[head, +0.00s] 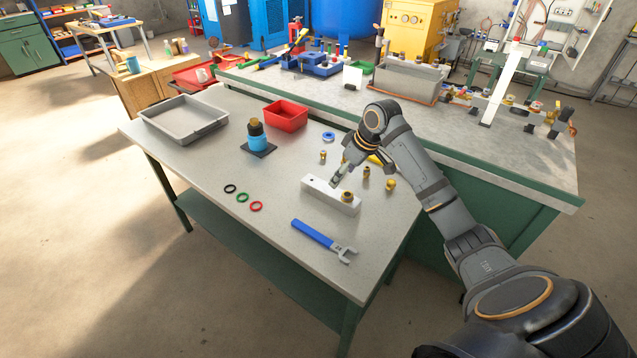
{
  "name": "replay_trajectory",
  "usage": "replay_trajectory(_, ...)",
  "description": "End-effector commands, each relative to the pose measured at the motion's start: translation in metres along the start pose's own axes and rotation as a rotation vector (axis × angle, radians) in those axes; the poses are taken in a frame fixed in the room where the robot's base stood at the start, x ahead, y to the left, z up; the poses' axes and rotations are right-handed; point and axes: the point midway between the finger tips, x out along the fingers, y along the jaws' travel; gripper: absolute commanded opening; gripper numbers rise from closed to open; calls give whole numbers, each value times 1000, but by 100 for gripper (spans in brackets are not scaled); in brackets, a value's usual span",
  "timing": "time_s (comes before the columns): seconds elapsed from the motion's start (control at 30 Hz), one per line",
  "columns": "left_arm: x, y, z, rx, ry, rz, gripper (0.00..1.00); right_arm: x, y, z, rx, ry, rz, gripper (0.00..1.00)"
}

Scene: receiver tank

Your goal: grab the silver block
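The silver block (328,199) is a pale rectangular bar lying on the grey worktable, with a brass fitting (347,196) at its right end. My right gripper (336,181) comes in from the right and points down at the middle of the block's upper side. Its fingertips are at or just above the block, and I cannot tell if they touch it. The fingers are small and overlap in this view, so their opening is unclear. My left gripper is not in view.
A blue wrench (318,237) lies in front of the block. Black, green and red rings (242,197) lie to its left. Several brass fittings (390,185) stand to its right. A blue cylinder (257,138), a red bin (286,116) and a grey tray (185,125) are farther back.

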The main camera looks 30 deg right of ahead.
Motion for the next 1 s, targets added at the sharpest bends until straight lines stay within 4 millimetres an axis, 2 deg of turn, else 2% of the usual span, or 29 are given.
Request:
replay_trajectory(0.07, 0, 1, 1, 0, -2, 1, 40, 0, 0, 0, 0, 0, -1, 70)
replay_trajectory(0.17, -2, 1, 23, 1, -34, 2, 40, 7, 0, 0, 2, -1, -2, 70)
replay_trajectory(0.3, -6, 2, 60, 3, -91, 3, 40, 33, -1, 0, 4, -1, -5, 70)
replay_trajectory(0.37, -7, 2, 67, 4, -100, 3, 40, 42, -1, 0, 4, 0, -4, 70)
replay_trajectory(0.47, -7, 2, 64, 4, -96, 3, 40, 51, 0, 0, 3, 0, -1, 70)
replay_trajectory(0.63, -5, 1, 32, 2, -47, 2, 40, 57, 0, -1, 3, 0, 0, 70)
replay_trajectory(0.73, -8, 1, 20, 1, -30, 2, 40, 71, -2, -4, 4, -1, -4, 70)
replay_trajectory(0.9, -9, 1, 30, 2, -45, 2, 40, 99, -1, -5, 3, -2, -1, 70)
replay_trajectory(1.0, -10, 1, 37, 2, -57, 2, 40, 105, -1, -5, 2, -1, 1, 70)
